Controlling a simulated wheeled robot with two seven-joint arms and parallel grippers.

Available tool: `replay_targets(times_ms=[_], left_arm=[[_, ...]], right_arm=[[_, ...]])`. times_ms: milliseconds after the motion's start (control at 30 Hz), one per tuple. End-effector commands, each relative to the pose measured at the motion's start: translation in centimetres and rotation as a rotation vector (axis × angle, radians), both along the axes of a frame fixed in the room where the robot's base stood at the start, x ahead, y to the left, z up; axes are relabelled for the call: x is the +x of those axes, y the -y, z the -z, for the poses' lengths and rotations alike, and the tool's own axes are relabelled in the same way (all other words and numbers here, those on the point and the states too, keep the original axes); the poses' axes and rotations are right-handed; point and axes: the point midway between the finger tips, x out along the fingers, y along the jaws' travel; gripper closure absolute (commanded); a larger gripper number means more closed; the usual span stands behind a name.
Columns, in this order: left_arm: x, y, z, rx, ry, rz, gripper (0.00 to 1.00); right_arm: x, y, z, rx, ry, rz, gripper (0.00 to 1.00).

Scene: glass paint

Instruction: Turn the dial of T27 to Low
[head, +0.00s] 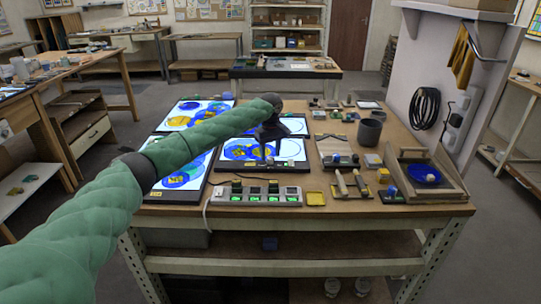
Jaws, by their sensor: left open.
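My left arm reaches in from the left. Its dark left gripper (270,154) points down over the front of a lit panel (232,164) with blue and yellow shapes. The gripper is open with nothing visible between its fingers. A white strip (290,199) with several green-lit spots and dark knobs along its back lies at the front edge of the table, below and nearer than the gripper. I cannot read any label as T27, and the dial's setting is too small to tell. My right gripper is out of view.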

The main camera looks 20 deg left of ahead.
Motion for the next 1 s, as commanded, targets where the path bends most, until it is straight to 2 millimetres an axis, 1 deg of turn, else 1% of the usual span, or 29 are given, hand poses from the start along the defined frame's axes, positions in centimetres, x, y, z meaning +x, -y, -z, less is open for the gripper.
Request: replay_targets(times_ms=[100, 200, 300, 500, 533, 667, 700, 733, 767, 1000], left_arm=[[0.0, 0.0, 1.1, 0.000, 0.000, 0.000, 0.52], [0.0, 0.0, 1.8, 0.001, -0.001, 0.000, 0.52], [0.0, 0.0, 2.0, 0.000, 0.000, 0.000, 0.52], [0.0, 0.0, 2.1, 0.000, 0.000, 0.000, 0.52], [0.0, 0.0, 2.1, 0.000, 0.000, 0.000, 0.54], [0.0, 0.0, 2.1, -0.001, 0.001, 0.000, 0.79], [0.0, 0.0, 2.1, 0.000, 0.000, 0.000, 0.87], [0.0, 0.0, 2.1, 0.000, 0.000, 0.000, 0.93], [0.0, 0.0, 2.1, 0.000, 0.000, 0.000, 0.96], [0.0, 0.0, 2.0, -0.001, -0.001, 0.015, 0.96]], right_arm=[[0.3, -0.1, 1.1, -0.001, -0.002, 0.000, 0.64], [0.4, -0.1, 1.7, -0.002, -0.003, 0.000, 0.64], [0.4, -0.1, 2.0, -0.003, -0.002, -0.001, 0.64], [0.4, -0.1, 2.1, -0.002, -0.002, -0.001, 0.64], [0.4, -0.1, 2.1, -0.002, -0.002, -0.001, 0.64], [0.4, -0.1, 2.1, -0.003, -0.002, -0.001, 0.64], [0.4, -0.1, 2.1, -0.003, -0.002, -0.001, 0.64], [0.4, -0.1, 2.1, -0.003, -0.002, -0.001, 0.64], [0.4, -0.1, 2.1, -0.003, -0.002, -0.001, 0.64], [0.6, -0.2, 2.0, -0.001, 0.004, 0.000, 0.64]])
